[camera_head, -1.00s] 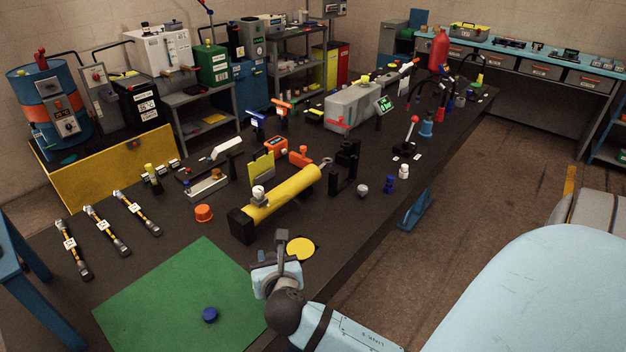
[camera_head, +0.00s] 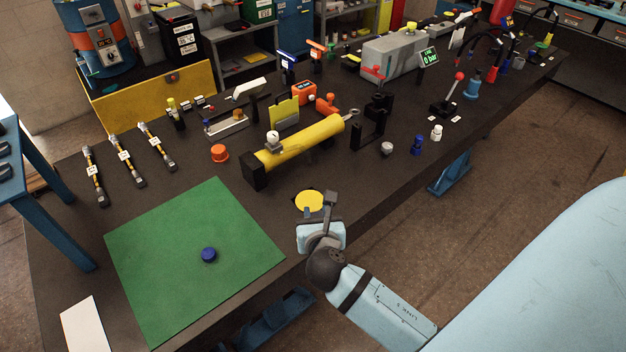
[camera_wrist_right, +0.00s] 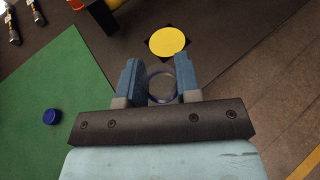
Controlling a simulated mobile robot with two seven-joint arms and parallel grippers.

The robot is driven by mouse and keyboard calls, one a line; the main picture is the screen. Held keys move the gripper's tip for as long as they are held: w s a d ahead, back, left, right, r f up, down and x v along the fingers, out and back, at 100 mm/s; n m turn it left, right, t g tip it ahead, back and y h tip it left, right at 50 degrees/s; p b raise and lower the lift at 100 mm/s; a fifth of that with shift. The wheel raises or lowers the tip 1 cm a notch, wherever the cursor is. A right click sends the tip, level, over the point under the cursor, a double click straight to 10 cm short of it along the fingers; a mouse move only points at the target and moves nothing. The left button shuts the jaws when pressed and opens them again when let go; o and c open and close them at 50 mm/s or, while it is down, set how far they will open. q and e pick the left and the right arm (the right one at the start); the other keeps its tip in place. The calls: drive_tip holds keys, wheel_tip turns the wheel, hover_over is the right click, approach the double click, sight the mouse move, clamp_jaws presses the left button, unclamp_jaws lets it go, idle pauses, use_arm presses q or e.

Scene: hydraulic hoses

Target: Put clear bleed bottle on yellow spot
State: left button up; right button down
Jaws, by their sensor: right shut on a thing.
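The yellow spot (camera_head: 309,201) is a flat round disc on the dark bench top near its front edge. It also shows in the right wrist view (camera_wrist_right: 167,42), just beyond the fingertips. My right gripper (camera_wrist_right: 159,80) is shut on the clear bleed bottle (camera_wrist_right: 161,86), seen from above as a transparent ring between the blue fingers. In the head view my right gripper (camera_head: 322,228) is just in front of the spot and hides the bottle. The bottle's height above the bench cannot be told. My left gripper is not in view.
A green mat (camera_head: 180,270) with a blue cap (camera_head: 208,255) lies to the left. An orange cap (camera_head: 219,153) and several small fittings are farther back. The bench around the spot is bare.

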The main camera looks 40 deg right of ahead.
drive_tip(key=r+p+x, duration=0.1)
drive_tip(key=r+x, duration=0.2)
drive_tip(key=x, duration=1.2)
drive_tip(key=shift+w+d, duration=0.3)
drive_tip(key=shift+w, duration=0.15)
drive_tip(key=shift+f, duration=0.2)
drive_tip(key=c, duration=0.8)
unclamp_jaws()
